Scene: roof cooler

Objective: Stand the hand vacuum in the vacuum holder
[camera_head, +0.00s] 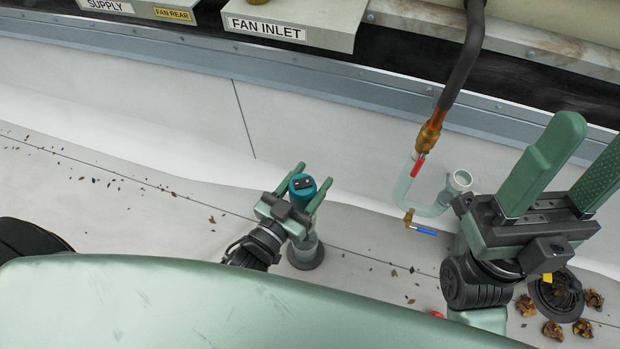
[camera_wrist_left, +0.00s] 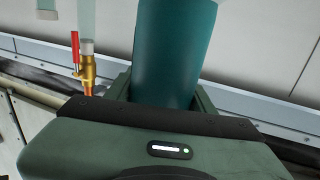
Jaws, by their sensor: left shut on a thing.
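The hand vacuum shows as a teal cylinder (camera_head: 302,187) with a dark top, upright or nearly so, between the fingers of my left gripper (camera_head: 304,186). That gripper is shut on it. In the left wrist view the teal body (camera_wrist_left: 175,50) rises between the jaws. Just below it in the head view is a grey-green round piece with a wide dark base (camera_head: 306,254), which looks like the vacuum holder. My gripper hides the space between them, so I cannot tell whether the vacuum is seated in it. My right gripper (camera_head: 588,150) is open and empty at the right.
A clear pipe trap (camera_head: 425,190) with a red-handled brass valve and a blue-handled valve (camera_head: 420,229) stands between the grippers. A black drain strainer (camera_head: 557,296) and clumps of leaves (camera_head: 553,330) lie at lower right. A FAN INLET ledge (camera_head: 290,25) is at the back.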

